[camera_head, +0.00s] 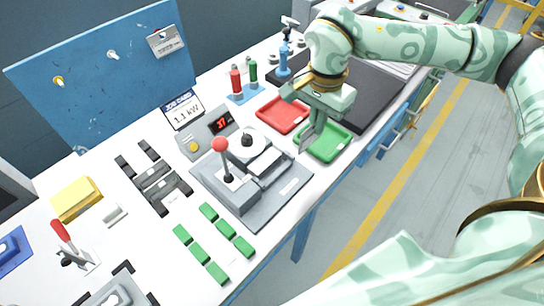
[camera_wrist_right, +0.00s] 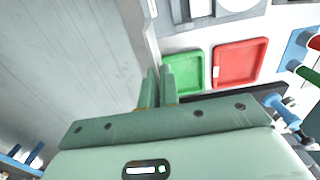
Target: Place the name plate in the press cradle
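The press (camera_head: 245,172) is a grey unit with a red-knobbed lever and a pale block at its front, standing mid-bench. I cannot make out a plate in its cradle. My right gripper (camera_head: 309,142) points down over the left side of the green tray (camera_head: 338,154), right of the press. In the right wrist view its two fingers (camera_wrist_right: 161,86) are close together, with nothing clearly visible between them. A small pale piece (camera_wrist_right: 215,72) shows at the red tray's edge; I cannot tell whether it is the name plate. My left gripper is out of view.
The red tray (camera_head: 283,113) lies beside the green one. Several green blocks (camera_head: 208,259) lie in front. Red and green bottles (camera_head: 236,80) stand at the back.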

